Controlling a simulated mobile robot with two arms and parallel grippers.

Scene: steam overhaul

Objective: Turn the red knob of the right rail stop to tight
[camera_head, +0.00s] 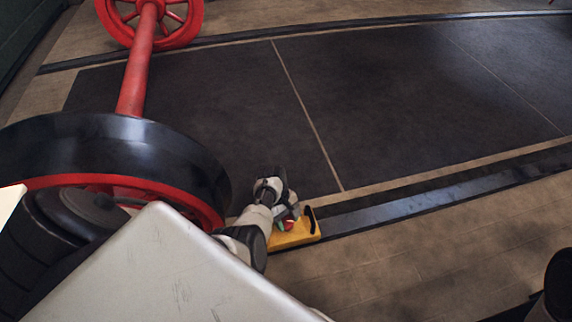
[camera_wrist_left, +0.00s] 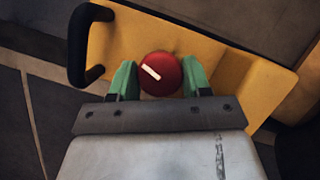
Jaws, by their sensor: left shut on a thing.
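The yellow rail stop (camera_head: 298,236) sits on the dark rail beside the large wheel in the head view, with a black handle at its end. In the left wrist view its yellow body (camera_wrist_left: 235,75) fills the upper part. The round red knob (camera_wrist_left: 160,82) bears a white slanted bar mark. My left gripper (camera_wrist_left: 159,76) has its green fingers on either side of the knob and is shut on it. In the head view the left gripper (camera_head: 286,222) reaches down onto the stop, hiding most of the knob. My right gripper is not in view.
A red wheelset with a black-rimmed near wheel (camera_head: 130,150) stands left of the stop. A pale grey surface (camera_head: 190,270) fills the lower left. The dark rail (camera_head: 430,200) runs right from the stop and is clear. Dark floor plates (camera_head: 400,100) lie beyond.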

